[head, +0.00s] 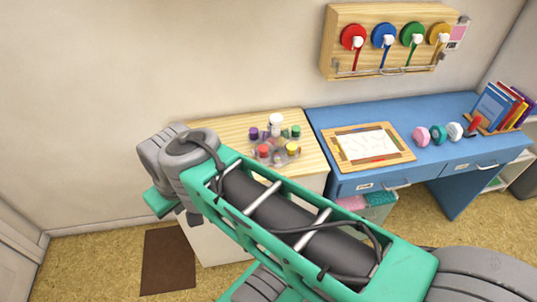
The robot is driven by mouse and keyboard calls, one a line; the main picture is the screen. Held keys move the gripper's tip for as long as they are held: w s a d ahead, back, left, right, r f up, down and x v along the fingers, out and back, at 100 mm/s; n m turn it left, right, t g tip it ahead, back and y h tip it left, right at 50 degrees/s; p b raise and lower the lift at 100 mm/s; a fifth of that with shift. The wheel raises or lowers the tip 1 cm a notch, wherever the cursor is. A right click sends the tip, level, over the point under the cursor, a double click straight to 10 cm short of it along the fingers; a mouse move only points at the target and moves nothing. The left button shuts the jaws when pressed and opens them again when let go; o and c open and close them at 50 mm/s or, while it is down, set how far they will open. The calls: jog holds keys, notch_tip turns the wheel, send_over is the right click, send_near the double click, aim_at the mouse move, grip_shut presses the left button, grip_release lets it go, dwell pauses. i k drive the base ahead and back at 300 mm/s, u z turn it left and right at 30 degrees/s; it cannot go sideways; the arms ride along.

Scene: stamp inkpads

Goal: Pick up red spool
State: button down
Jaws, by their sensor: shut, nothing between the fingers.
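The red spool (349,32) hangs at the left end of a wooden wall rack (330,45), at the upper right of the head view. It is a round red disc with a white knob at its front and a red strand hanging below. Blue (378,33), green (408,32) and yellow (436,30) spools hang in a row to its right. My arm crosses the lower middle of the view, well below and to the left of the rack. My gripper's fingers do not show, and nothing touches the red spool.
A clear rail (400,71) runs along the rack's bottom front. Below stand a blue desk (325,119) with a framed sheet (365,143), stamps (438,135) and books (492,105), and a wooden-topped cabinet (225,132) with colored pots. The wall left of the rack is bare.

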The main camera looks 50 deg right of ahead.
aim_at(263, 149)
jog(key=k, duration=0.25)
jog(key=z, duration=1.2)
jog(key=i, duration=0.5)
jog(key=z, duration=2.15)
jog(key=k, duration=1.45)
jog(key=u, duration=2.05)
jog(key=i, duration=0.5)
jog(key=u, duration=0.05)
